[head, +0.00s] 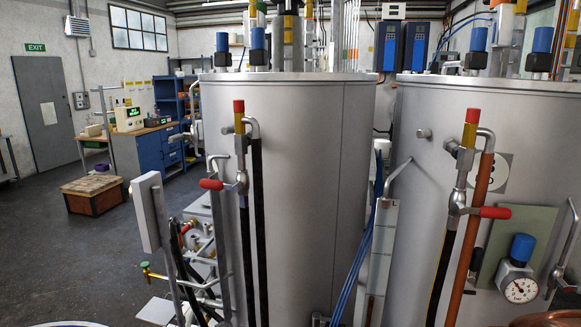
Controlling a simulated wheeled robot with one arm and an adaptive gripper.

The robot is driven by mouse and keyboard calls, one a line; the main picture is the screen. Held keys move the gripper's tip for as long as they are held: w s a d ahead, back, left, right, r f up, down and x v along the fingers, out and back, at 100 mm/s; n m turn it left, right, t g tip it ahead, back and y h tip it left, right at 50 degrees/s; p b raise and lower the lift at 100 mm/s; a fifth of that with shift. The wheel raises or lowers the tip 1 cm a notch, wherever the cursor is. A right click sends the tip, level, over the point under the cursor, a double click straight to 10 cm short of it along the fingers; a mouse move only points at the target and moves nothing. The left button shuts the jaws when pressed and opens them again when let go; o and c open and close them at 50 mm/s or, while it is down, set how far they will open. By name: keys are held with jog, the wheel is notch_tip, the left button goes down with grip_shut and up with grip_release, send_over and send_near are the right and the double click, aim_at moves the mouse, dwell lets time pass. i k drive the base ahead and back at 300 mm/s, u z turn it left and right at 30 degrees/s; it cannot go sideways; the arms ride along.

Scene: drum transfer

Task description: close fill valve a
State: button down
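Two grey tanks stand side by side, a left tank (300,180) and a right tank (435,110). On the left tank's front, a valve with an upright red handle (239,107) sits above a valve with a level red handle (211,184) pointing left. The right tank has a similar upright red handle (472,116) and a lower red handle (495,212) pointing right. I cannot read which valve is fill valve A. My gripper is not in view.
Black hoses (261,230) hang below the left valves. A pressure gauge (519,289) is at lower right. A grey panel (150,212) and small pipework stand left of the left tank. A wooden crate (93,194) sits farther back; the floor (70,270) at left is clear.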

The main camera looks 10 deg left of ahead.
aim_at(206, 183)
jog(key=z, duration=0.35)
jog(key=i, duration=1)
jog(key=u, duration=2.8)
